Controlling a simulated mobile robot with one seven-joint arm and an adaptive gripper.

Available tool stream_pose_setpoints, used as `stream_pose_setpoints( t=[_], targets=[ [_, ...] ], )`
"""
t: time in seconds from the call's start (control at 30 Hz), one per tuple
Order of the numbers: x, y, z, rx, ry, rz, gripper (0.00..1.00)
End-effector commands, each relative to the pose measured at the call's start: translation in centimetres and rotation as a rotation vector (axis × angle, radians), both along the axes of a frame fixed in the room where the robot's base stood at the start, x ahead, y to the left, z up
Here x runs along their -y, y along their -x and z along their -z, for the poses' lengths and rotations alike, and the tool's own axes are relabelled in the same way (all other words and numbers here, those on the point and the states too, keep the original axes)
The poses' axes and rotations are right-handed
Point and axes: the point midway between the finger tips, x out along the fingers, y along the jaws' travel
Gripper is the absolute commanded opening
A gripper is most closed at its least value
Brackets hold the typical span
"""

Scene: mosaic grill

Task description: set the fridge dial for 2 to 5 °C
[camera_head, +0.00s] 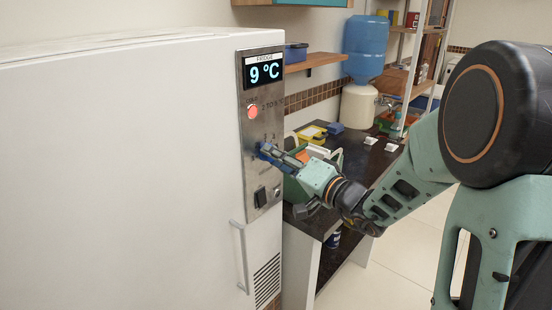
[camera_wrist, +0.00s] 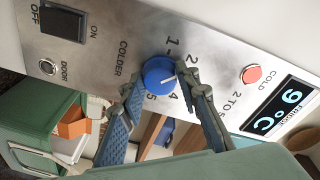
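The fridge dial (camera_wrist: 159,73) is a round blue knob on the metal control panel. Its white pointer line aims right in the wrist view, between the printed 2 and 4; the mark there is hidden by a finger. My gripper (camera_wrist: 161,84) has one finger on each side of the dial, with the tips close against it. It also shows at the panel in the head view (camera_head: 264,152), where it covers most of the dial. The fridge display (camera_head: 265,72) reads 9 °C, as it does in the wrist view (camera_wrist: 291,97).
A red lamp (camera_head: 252,112) is above the dial, and a black rocker switch (camera_head: 260,198) is below it. The fridge handle (camera_head: 240,257) is lower still. A dark counter (camera_head: 350,150) with several items stands to the right.

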Motion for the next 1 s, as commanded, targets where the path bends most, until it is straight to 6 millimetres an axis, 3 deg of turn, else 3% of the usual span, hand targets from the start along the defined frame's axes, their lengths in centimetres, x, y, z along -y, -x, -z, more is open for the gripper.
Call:
stream_pose_setpoints(
  t=[0.13, 0.57, 1.0],
  targets=[
    [0.01, 0.02, -0.01, 0.0, 0.0, 0.0, 0.06],
    [0.0, 0.05, 0.09, -0.077, -0.06, 0.0, 0.06],
    [0.07, 0.03, -0.13, -0.374, -0.293, 0.001, 0.06]
  ],
)
